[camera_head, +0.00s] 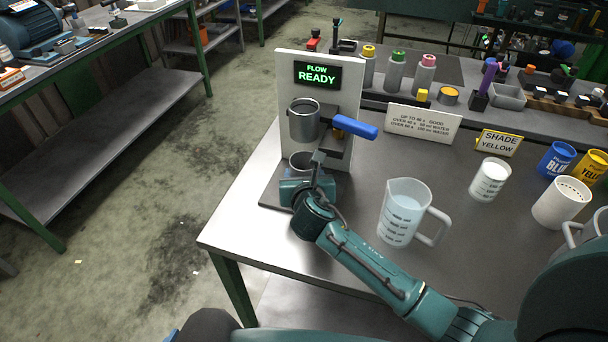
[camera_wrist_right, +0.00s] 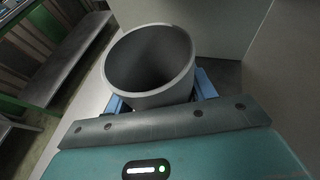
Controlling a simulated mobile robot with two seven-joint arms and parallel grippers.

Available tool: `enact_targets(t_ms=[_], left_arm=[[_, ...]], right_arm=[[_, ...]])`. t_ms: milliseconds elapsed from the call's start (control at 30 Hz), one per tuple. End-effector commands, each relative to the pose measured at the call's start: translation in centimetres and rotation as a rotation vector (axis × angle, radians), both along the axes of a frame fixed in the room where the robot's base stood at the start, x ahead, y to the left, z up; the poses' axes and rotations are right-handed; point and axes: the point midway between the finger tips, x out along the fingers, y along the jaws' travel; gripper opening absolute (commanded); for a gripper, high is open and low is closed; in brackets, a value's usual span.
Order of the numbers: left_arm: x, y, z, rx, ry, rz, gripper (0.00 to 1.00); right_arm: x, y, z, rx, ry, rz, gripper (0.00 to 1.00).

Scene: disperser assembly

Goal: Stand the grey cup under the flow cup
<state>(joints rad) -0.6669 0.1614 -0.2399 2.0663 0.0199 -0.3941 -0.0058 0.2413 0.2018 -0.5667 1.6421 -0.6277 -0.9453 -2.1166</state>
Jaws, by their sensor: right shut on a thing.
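The flow cup (camera_head: 303,122) is a grey metal cup held on the white flow stand (camera_head: 290,75), whose screen reads "FLOW READY". The grey cup (camera_head: 297,160) is below the flow cup, low over the stand's dark base (camera_head: 269,196). My right gripper (camera_wrist_right: 160,100) is shut on the grey cup, which shows in the right wrist view (camera_wrist_right: 143,98) with its empty-looking mouth open and the blue fingers at its sides. The gripper hides the cup's lower part in the head view, so I cannot tell if it touches the base. My left gripper is not in view.
A blue-handled lever (camera_head: 355,127) sticks out right of the flow cup. A clear jug (camera_head: 402,210) of liquid stands close behind my right forearm. A white beaker (camera_head: 490,178), a perforated white cup (camera_head: 562,202) and paint tins (camera_head: 557,159) stand further right. The table's left edge is near.

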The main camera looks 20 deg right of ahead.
Motion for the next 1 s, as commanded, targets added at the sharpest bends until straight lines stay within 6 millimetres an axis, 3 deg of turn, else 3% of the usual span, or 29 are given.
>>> enact_targets(t_ms=[100, 133, 400, 733, 1000], left_arm=[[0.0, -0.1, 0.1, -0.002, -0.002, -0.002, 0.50], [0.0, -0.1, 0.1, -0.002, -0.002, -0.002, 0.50], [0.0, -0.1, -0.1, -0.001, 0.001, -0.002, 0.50], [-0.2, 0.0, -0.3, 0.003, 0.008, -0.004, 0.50], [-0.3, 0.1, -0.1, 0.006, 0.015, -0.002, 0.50]], right_arm=[[0.0, 0.0, -0.1, -0.001, 0.000, 0.000, 0.30], [0.0, 0.0, -0.2, 0.000, 0.000, 0.000, 0.56], [0.0, 0.0, -0.2, 0.000, 0.000, 0.000, 0.77], [-0.5, 0.1, 0.3, 0.000, -0.001, 0.001, 0.77], [-5.2, 1.1, 2.2, 0.001, 0.000, 0.003, 0.77]])
